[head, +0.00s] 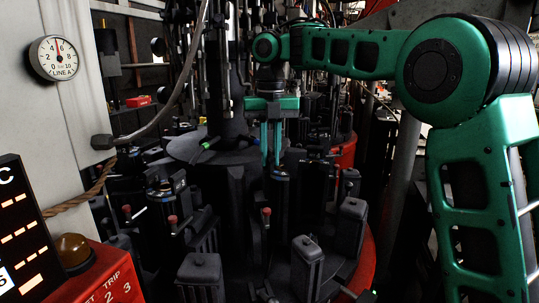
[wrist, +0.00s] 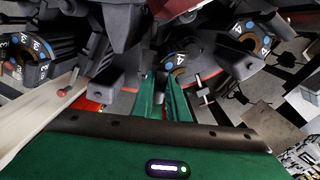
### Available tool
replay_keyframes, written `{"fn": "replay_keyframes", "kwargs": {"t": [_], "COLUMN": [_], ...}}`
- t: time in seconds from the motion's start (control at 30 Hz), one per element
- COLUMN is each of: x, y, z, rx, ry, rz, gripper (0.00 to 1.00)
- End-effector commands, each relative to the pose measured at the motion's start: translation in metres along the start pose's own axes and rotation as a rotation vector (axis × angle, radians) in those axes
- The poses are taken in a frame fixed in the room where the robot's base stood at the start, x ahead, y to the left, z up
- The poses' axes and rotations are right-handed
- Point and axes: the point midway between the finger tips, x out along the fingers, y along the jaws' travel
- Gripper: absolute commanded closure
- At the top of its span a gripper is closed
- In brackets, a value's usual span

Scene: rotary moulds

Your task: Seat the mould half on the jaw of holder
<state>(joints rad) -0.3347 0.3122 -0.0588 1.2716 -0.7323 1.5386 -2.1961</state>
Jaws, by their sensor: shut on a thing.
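My gripper (head: 271,160) points straight down, its two long green fingers reaching into the ring of dark moulds. In the wrist view the fingers (wrist: 162,84) come close together at their tips. They are shut on the dark mould half (wrist: 180,62), which has a curved top face with a blue dot and a pale mark. In the head view, the dark mould half (head: 280,185) stands below the fingertips, among the dark holder parts. The jaw under it is hidden, and I cannot tell whether the mould half touches it.
Other dark holders with blue-dotted tops stand at left (wrist: 32,60) and right (wrist: 250,38) in the wrist view. Red-knobbed levers (head: 266,212) and black blocks (head: 306,262) crowd the front of the rotary table. A red control box (head: 100,275) and gauge (head: 58,58) are at left.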

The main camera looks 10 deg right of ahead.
Motion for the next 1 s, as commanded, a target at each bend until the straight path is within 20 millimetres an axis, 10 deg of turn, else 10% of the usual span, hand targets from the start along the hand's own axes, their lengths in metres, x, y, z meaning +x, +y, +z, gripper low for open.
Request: {"fn": "replay_keyframes", "kwargs": {"t": [1.0], "x": [0.0042], "y": [-0.0002], "z": [0.0003], "rx": [-0.001], "ry": [-0.006], "rz": [0.001], "gripper": [1.00]}}
